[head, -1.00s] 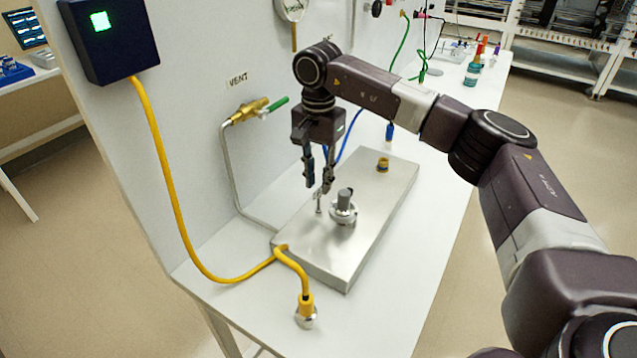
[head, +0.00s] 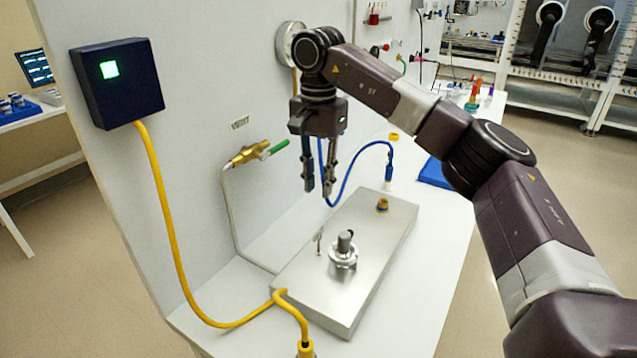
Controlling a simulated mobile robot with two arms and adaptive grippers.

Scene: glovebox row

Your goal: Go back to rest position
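My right gripper (head: 319,198) hangs pointing down above the back edge of the steel box (head: 345,290), clear of it. Its two fingers are apart with a gap between them, and nothing shows in it. On the box top stand a round knob fitting (head: 343,250), a small toggle lever (head: 319,243) and a brass fitting (head: 382,205). My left gripper does not show in the head view.
A dark box with a lit green square (head: 110,70) is on the wall panel, with a yellow cable (head: 165,220) running down. A brass vent valve (head: 250,152) with a green handle sits behind. A blue hose (head: 350,172) and blue tray (head: 435,174) lie farther back.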

